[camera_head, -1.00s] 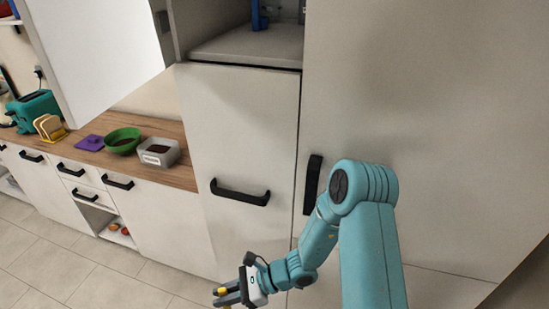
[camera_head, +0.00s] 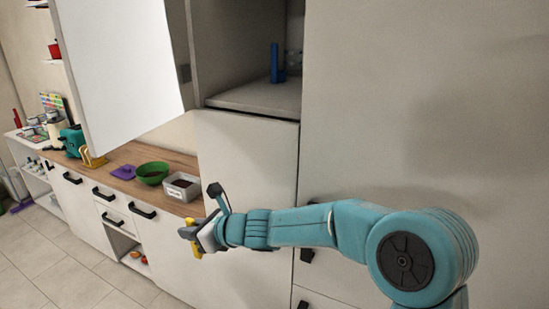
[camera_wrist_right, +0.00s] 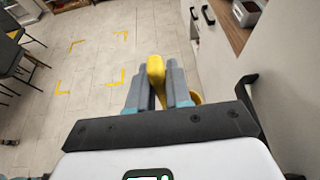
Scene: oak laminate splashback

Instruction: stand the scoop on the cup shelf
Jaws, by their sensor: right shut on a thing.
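The yellow scoop (camera_wrist_right: 156,70) is clamped between the fingers of my right gripper (camera_wrist_right: 158,88); a rounded yellow part shows beside the right finger. In the head view my right gripper (camera_head: 188,235) holds it in front of the white cabinet doors, below the counter's right end; only a small yellow part of the scoop (camera_head: 197,249) shows. An open cabinet compartment with a pale shelf board (camera_head: 255,97) is above and right of the gripper. I cannot tell for sure that it is the cup shelf. My left gripper is not in view.
A raised white door (camera_head: 120,70) hangs left. The counter holds a green bowl (camera_head: 152,173) and a grey container (camera_head: 182,187). Black handles protrude.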

